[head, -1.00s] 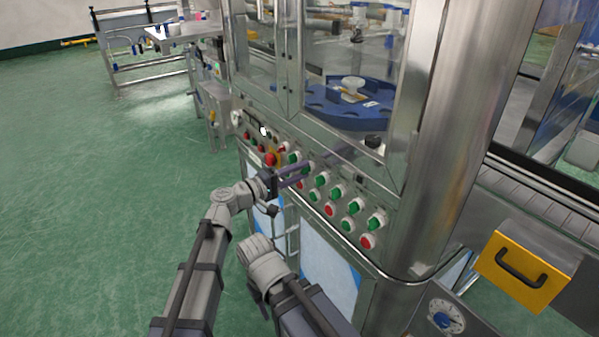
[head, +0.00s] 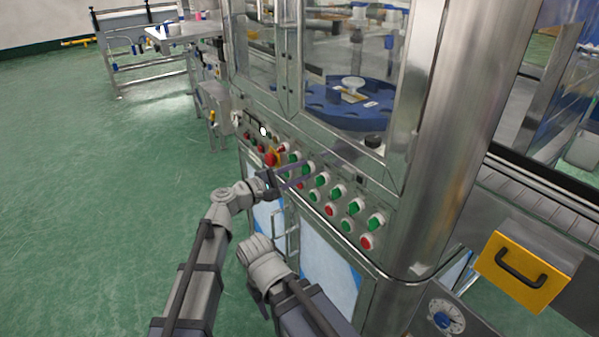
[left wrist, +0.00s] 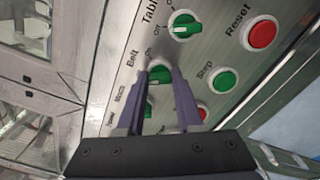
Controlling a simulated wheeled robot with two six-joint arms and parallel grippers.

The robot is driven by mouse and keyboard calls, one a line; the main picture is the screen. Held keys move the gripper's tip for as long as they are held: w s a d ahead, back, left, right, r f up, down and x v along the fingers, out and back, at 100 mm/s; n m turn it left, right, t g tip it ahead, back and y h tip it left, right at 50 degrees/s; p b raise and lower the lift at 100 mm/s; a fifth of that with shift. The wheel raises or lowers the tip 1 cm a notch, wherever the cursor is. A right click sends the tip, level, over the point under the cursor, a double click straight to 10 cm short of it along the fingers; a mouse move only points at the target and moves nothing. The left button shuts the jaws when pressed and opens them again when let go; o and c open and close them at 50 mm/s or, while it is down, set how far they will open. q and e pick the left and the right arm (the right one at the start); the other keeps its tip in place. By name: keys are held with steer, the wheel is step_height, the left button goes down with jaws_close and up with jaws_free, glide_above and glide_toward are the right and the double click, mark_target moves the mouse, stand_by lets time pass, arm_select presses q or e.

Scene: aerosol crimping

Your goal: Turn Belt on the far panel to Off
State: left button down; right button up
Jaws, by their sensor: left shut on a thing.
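The Belt switch (left wrist: 160,72) is a green knob on the metal panel, beside the printed word Belt in the left wrist view. My left gripper (left wrist: 162,76) has its two purple-grey fingers on either side of this knob and is shut on it. The knob's pointer is not clear between the fingers. In the head view my left gripper (head: 309,170) reaches the upper row of the sloped panel (head: 290,183), and its fingers hide the knob there. My right arm shows at the bottom, but its gripper is not in view.
Glass doors (head: 345,75) rise above the panel. A yellow drawer (head: 522,272) sticks out at the right. Green floor is free at the left.

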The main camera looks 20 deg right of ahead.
stand_by(0.4)
arm_select(q)
steer(key=c, duration=0.6)
jaws_free()
steer(key=shift+o, duration=0.2)
steer(key=v, duration=0.8)
steer(key=s+a+f+m+g+y, duration=0.25)
steer(key=s+a+f+y, duration=0.2)
steer(key=f, duration=0.25)
steer(key=s+a+f+m+g+y, duration=0.1)
steer(key=s+a+f+m+y, duration=0.3)
steer(key=f, duration=0.4)
steer(key=s+a+f+m+g+y, duration=0.1)
steer(key=s+a+f+m+y, duration=0.2)
steer(key=a, duration=0.7)
steer(key=s+a+f+m+g+y, duration=0.1)
steer(key=s+a+f+y, duration=0.35)
steer(key=a, duration=0.55)
steer(key=s+d+r+m+p, duration=0.1)
steer(key=s+d+r+p, duration=0.1)
steer(key=r+p, duration=0.5)
steer(key=s+d+r+m+y+p, duration=0.1)
steer(key=d+r+p, duration=0.4)
steer(key=r+p, duration=0.3)
steer(key=s+d+r+m+y+p, duration=0.1)
steer(key=s+d+r+p, duration=0.1)
steer(key=r+p, duration=0.6)
steer(key=shift+s+d+r+g, duration=0.35)
steer(key=shift+d+g, duration=0.1)
steer(key=shift+d, duration=0.4)
